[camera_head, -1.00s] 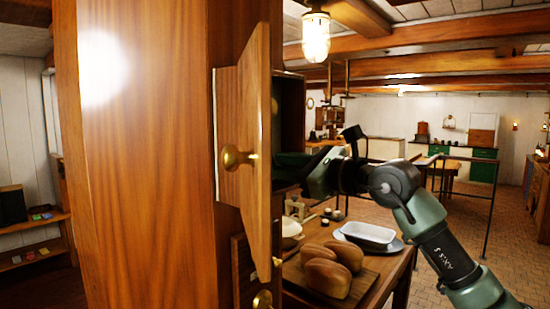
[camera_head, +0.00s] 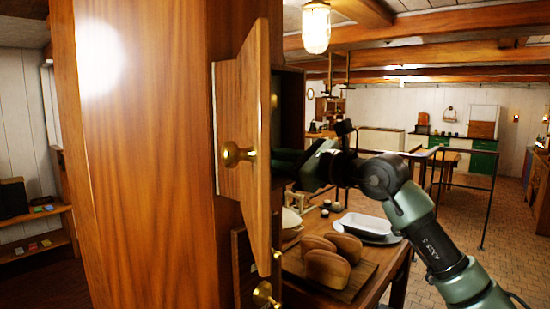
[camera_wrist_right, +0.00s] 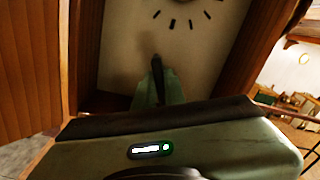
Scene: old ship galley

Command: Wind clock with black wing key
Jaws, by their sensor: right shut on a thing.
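The clock shows its pale dial (camera_wrist_right: 185,35) with black hour marks in the right wrist view, set inside a wooden case (camera_wrist_right: 85,60). In the head view the case's wooden door (camera_head: 245,150) with a brass knob stands open and hides the dial. My right gripper (camera_wrist_right: 158,88) reaches into the case in front of the dial. It is shut on a dark, slim thing, seemingly the black wing key (camera_wrist_right: 157,68), whose tip is close to or at the dial. I cannot tell if it sits in a winding hole. My left gripper is not in view.
The open door is close beside my right gripper. Below my right arm, a table holds bread loaves (camera_head: 330,258) on a board and a white dish (camera_head: 369,227). A large wooden panel (camera_head: 140,160) fills the left. Open floor and railings lie at right.

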